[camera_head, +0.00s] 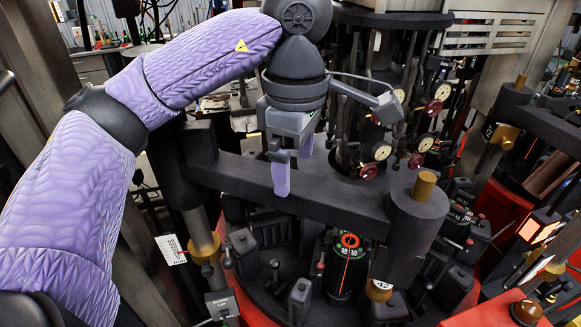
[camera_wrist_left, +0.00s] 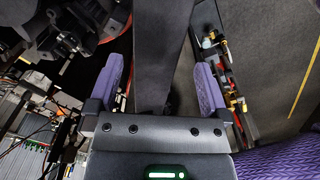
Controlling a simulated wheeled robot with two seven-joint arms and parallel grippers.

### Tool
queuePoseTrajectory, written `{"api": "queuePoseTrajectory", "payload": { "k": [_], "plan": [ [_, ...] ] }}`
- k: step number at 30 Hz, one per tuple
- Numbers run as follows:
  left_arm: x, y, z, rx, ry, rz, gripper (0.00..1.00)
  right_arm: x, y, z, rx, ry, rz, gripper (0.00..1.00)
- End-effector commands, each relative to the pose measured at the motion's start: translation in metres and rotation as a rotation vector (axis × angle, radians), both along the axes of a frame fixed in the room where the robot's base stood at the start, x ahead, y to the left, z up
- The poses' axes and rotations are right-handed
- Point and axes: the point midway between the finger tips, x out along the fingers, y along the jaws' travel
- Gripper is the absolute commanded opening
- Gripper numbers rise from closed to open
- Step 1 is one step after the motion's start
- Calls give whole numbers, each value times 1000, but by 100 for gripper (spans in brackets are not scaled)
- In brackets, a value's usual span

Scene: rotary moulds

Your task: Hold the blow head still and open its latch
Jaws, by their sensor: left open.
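The part that looks like the blow head (camera_head: 412,225) is a dark cylinder with a brass cap, at the right end of a thick dark horizontal beam (camera_head: 335,197) in the head view. I cannot pick out the latch with certainty. My left gripper (camera_head: 292,170) is above the beam's middle, well left of the blow head, with its purple fingers pointing down. It is open with nothing gripped. In the left wrist view the dark beam (camera_wrist_left: 164,45) runs between the spread fingers; whether they touch it I cannot tell. My right gripper is out of view.
A cluster of dark rods and round gauges (camera_head: 382,151) stands just behind the beam, close to my left gripper. A similar dark cylinder unit (camera_head: 512,100) stands at the right.

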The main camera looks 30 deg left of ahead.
Motion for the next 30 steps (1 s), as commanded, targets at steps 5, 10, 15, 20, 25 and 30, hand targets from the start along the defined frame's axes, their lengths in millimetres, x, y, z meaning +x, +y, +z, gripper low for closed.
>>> {"api": "queuePoseTrajectory", "payload": {
  "k": [5,10,15,20,25,30],
  "plan": [
    [-1,1,-42,0,6,2,100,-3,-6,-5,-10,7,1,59],
    [0,0,-62,-1,2,3,100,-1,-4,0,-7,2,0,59],
    [0,0,-67,-2,0,2,100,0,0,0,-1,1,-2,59],
    [0,0,-67,-2,1,2,94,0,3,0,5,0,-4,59],
    [0,0,-67,-2,1,2,58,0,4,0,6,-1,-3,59],
    [0,0,-66,-3,0,2,22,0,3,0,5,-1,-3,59]
  ]
}}
